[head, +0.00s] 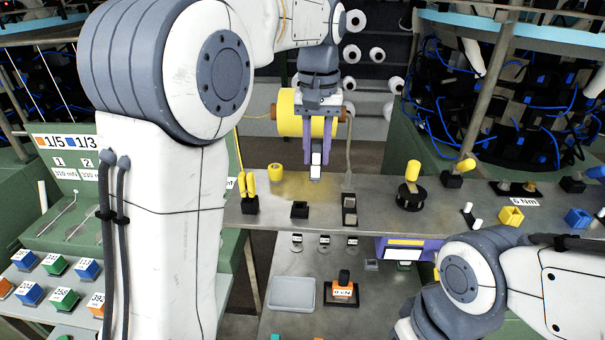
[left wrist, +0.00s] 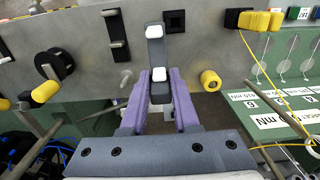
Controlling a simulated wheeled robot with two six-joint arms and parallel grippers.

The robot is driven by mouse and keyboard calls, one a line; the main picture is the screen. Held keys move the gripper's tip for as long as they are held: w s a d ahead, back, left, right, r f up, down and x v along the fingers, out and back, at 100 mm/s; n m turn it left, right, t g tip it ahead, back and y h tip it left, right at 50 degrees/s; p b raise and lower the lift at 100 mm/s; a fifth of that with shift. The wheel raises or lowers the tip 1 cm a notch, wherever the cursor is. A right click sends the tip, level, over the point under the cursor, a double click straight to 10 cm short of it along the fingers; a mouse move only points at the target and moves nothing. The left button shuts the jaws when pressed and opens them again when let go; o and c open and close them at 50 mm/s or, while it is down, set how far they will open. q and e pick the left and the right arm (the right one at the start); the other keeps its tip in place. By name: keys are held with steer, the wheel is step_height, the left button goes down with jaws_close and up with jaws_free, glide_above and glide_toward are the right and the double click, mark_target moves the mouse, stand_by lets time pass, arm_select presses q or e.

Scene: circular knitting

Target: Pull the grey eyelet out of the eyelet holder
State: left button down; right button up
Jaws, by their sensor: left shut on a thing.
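My left gripper (head: 317,160) has purple fingers and hangs over the grey metal shelf. It is shut on a small grey piece with white ends, the grey eyelet (head: 316,172). In the left wrist view, the eyelet (left wrist: 156,50) stands out past the fingertips of the left gripper (left wrist: 160,85). A small black square holder (head: 299,209) and a taller black slotted holder (head: 349,209) stand on the shelf below. The eyelet looks apart from both. I cannot tell which one is the eyelet holder. My right gripper is out of view.
A yellow spool (head: 292,112) is behind the left gripper. A yellow ring (head: 276,172) and yellow-handled tools (head: 247,184) stand at the shelf's left. A black round stand (head: 411,197) is to the right. A grey tray (head: 292,294) lies lower down.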

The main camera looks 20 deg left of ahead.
arm_select(q)
steer(key=w+d+r+p, duration=0.5)
steer(key=w+r, duration=0.1)
steer(key=r, duration=0.2)
steer(key=shift+d, duration=0.2)
stand_by(0.3)
steer(key=shift+w, duration=0.1)
